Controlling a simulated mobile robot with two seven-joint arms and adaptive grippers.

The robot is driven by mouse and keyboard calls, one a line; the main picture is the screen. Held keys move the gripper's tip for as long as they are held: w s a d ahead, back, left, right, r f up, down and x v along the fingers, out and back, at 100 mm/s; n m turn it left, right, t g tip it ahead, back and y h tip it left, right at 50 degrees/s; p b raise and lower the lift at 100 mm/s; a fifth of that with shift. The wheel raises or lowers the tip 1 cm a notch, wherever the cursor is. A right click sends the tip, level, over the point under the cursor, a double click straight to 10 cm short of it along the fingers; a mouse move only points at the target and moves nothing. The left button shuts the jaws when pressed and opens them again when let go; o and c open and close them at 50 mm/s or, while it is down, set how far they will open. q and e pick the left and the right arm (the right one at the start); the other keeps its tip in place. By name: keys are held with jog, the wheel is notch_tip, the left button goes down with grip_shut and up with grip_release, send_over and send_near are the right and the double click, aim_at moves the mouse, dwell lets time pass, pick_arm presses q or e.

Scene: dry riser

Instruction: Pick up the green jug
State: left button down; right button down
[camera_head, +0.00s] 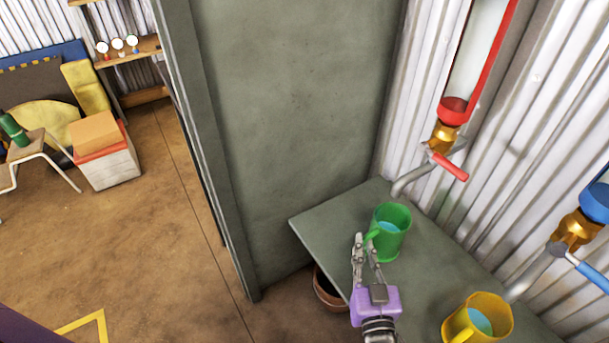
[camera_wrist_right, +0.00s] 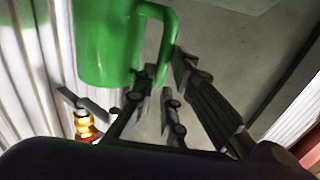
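The green jug (camera_head: 390,231) stands upright on the grey shelf (camera_head: 330,228), with blue liquid inside. Its handle faces the left and front. My right gripper (camera_head: 366,240), purple with grey fingers, is at the handle. In the right wrist view the jug (camera_wrist_right: 108,45) fills the upper left, and its handle reaches down between the parted fingertips of my right gripper (camera_wrist_right: 162,75). I do not see both fingers clamped on the handle; the contact is partly hidden. My left gripper is not in view.
A yellow jug (camera_head: 478,318) with blue liquid stands nearer on the shelf, to the right of my gripper. A red-handled tap (camera_head: 447,165) and a blue-handled tap (camera_head: 590,270) stick out from the corrugated wall. A grey panel (camera_head: 290,120) rises behind the shelf. A brown pot (camera_head: 328,290) sits below.

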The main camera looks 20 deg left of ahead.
jog(key=shift+r, duration=0.2)
dwell(0.3)
jog(key=r+p+v, duration=0.1)
jog(key=v, duration=0.8)
jog(key=r+p+v, duration=0.2)
jog(key=v, duration=0.7)
jog(key=shift+r, duration=0.25)
jog(key=shift+w+r+p, duration=0.1)
jog(key=shift+p, duration=0.35)
